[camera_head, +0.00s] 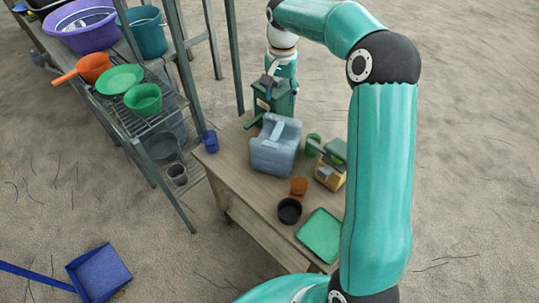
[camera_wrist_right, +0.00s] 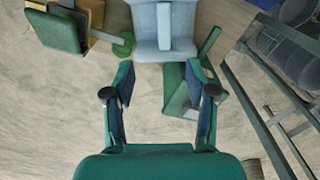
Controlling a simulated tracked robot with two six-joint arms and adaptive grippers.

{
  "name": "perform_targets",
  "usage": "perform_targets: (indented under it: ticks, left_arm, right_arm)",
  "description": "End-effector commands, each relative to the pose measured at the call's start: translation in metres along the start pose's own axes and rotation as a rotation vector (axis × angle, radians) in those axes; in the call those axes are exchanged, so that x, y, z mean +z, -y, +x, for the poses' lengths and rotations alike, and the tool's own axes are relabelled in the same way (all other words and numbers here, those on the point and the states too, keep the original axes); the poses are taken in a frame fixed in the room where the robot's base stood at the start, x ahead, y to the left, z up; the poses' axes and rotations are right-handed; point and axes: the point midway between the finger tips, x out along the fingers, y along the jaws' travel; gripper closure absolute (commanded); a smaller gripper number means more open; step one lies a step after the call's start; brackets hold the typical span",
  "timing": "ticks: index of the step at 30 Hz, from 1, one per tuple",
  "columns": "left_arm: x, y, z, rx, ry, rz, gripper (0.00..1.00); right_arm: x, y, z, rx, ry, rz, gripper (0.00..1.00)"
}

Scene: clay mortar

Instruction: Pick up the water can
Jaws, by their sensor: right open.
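The water can is a light blue jerrycan (camera_head: 276,147) standing on the wooden table in the head view. It also shows at the top middle of the right wrist view (camera_wrist_right: 163,22). My right gripper (camera_head: 272,82) is behind the can, at the table's far end, above a dark green box (camera_head: 274,103). In the wrist view its two fingers (camera_wrist_right: 160,78) are apart with nothing between them, and the can lies beyond the fingertips. I cannot see contact with the can. My left gripper is not in view.
The wooden table (camera_head: 232,172) also holds a blue cup (camera_head: 210,141), a green mug (camera_head: 312,145), a yellow-green device (camera_head: 331,168), an orange cup (camera_head: 298,186), a black bowl (camera_head: 289,210) and a green tray (camera_head: 320,236). A metal rack (camera_head: 146,112) with basins stands left.

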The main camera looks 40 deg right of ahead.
Motion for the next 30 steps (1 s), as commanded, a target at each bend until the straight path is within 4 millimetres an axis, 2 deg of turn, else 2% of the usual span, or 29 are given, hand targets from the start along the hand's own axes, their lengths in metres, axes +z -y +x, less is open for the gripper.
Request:
perform_targets:
  ticks: [5, 12, 15, 26, 30]
  left_arm:
    - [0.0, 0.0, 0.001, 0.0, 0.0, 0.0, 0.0]
    - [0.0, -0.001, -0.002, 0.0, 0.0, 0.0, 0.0]
    - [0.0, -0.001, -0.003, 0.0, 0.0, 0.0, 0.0]
    - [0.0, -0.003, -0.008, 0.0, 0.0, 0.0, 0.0]
    - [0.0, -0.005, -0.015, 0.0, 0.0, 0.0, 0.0]
  right_arm:
    - [0.003, 0.005, 0.028, 0.004, 0.005, -0.011, 0.44]
    - [0.004, 0.01, 0.08, 0.004, 0.005, -0.017, 0.44]
    - [0.004, 0.01, 0.097, 0.004, 0.004, -0.019, 0.44]
    - [0.003, 0.013, 0.123, 0.002, 0.003, -0.019, 0.44]
    - [0.001, 0.016, 0.143, 0.004, 0.005, -0.02, 0.44]
